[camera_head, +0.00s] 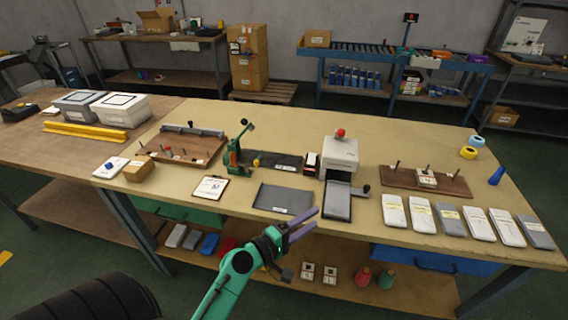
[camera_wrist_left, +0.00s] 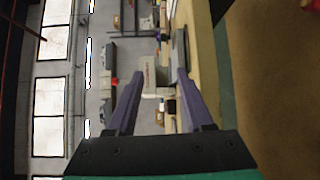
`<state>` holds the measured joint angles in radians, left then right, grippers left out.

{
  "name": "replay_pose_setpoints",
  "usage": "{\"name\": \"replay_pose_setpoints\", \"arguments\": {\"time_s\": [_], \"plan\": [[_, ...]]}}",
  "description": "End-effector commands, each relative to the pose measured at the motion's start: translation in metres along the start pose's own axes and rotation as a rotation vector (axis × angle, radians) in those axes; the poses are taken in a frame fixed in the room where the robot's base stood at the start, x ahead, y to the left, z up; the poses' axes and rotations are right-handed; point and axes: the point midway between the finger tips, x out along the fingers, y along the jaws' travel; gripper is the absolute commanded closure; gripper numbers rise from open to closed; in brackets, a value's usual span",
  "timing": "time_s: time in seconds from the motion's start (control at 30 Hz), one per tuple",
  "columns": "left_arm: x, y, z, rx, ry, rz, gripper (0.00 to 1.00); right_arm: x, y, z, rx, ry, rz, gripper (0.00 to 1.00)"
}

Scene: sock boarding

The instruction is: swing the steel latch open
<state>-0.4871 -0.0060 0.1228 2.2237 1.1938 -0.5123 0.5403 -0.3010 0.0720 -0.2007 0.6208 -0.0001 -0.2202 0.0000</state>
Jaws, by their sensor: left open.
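My left gripper (camera_head: 316,219) is open and empty, in the air at the front edge of the table. Its two purple fingers point right and away in the head view. They also show apart in the left wrist view (camera_wrist_left: 155,88). A white press (camera_head: 340,152) with a red knob stands beyond them, a dark plate (camera_head: 338,200) in front of it. A small grey lever with a dark knob (camera_head: 365,190) sits beside the plate. It may be the steel latch, but it is too small to tell. The press also shows sideways in the left wrist view (camera_wrist_left: 153,74). My right gripper is not in view.
A green clamp stand (camera_head: 234,158) and a wooden board with a grey bar (camera_head: 192,129) stand to the left. A flat dark sheet (camera_head: 284,198) lies near the front edge. A pegged board (camera_head: 440,189) and a row of several white and grey packs (camera_head: 420,213) lie right.

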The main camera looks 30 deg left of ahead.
Motion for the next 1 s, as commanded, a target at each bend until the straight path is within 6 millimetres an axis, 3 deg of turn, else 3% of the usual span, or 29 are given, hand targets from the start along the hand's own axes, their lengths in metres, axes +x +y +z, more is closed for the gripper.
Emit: {"name": "replay_pose_setpoints", "arguments": {"time_s": [0.1, 0.3, 0.5, 0.6, 0.77, 1.0], "plan": [[-0.001, 0.024, -0.02, -0.185, 0.085, 0.123, 0.48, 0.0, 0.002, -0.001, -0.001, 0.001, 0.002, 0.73], [-0.017, 0.046, -0.076, -0.609, 0.283, 0.367, 0.48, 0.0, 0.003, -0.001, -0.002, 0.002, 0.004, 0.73], [-0.054, 0.034, -0.142, -1.144, 0.529, 0.654, 0.48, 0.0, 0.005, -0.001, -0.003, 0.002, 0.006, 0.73], [-0.069, 0.02, -0.16, -1.344, 0.617, 0.756, 0.48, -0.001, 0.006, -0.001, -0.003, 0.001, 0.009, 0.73], [-0.066, 0.017, -0.174, -1.404, 0.641, 0.785, 0.48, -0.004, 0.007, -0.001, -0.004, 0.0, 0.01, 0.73], [-0.03, 0.024, -0.22, -1.398, 0.639, 0.784, 0.48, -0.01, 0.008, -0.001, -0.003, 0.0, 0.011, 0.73]]}}
